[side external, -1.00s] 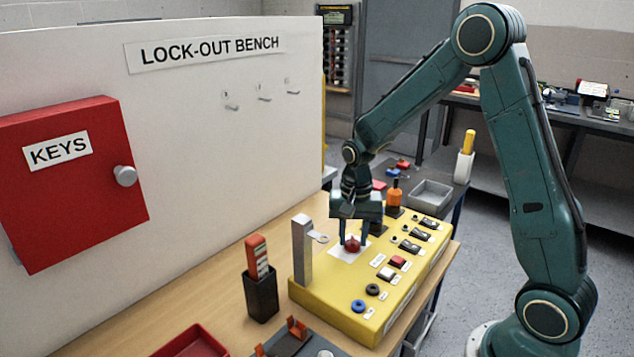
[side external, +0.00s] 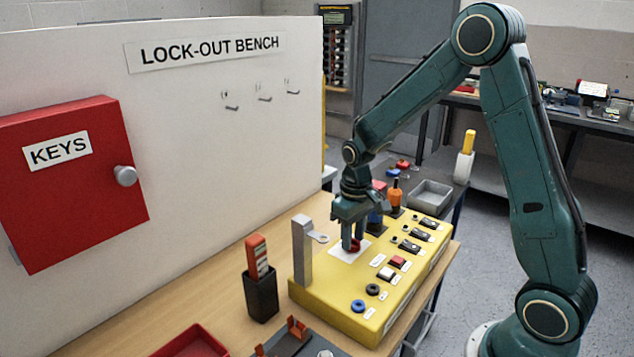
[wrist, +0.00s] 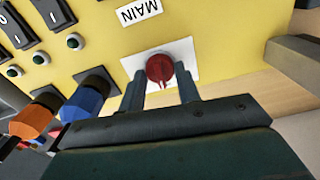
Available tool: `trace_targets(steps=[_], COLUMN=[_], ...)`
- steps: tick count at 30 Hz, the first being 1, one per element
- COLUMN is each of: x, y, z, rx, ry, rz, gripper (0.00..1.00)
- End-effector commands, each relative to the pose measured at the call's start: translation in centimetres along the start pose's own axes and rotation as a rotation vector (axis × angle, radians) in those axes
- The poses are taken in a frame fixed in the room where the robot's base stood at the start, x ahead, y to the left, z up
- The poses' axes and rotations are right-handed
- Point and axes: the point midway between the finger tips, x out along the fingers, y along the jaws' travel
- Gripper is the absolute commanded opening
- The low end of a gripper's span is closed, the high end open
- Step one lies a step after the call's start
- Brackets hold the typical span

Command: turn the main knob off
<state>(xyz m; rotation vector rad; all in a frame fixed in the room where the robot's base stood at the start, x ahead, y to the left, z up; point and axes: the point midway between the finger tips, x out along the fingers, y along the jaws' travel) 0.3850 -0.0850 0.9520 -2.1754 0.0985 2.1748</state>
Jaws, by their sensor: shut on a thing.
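The main knob is a red round knob (wrist: 160,68) on a white plate (wrist: 181,56) on the yellow panel box. In the wrist view a "MAIN" label (wrist: 139,12) sits beside it. My gripper (side external: 350,246) points down over the panel, with its fingers shut on the red knob. In the wrist view the fingers (wrist: 160,88) reach either side of the knob, and a dark line on its face runs toward the gripper. In the side view the fingers partly hide the knob (side external: 355,244).
A grey post with a hasp (side external: 302,250) stands at the panel's near left end. Black rocker switches (side external: 410,246), small buttons and blue and orange parts (side external: 395,195) are close by. A dark holder (side external: 261,295) stands on the wooden bench. The red KEYS box (side external: 75,190) is at left.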

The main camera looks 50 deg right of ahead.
Motion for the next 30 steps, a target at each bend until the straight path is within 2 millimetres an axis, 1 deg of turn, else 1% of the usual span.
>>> trace_targets(steps=[3,9,21,22,23,24,25,30], x=[0.00,0.00,0.01,0.01,0.01,0.01,0.01,0.01], y=[-0.03,-0.02,-0.02,-0.02,-0.02,-0.02,-0.02,-0.01], z=[0.04,0.04,0.05,0.05,0.05,0.05,0.05,0.03], rx=[-0.054,-0.101,-0.108,-0.107,-0.107,-0.107,-0.107,-0.106], ry=[-0.001,-0.001,-0.002,-0.002,-0.002,-0.002,-0.002,-0.001], rz=[-0.001,-0.001,-0.001,-0.001,-0.001,-0.001,0.000,0.000], gripper=[0.10,0.10,0.10,0.37,0.42,0.50,0.55,0.55])
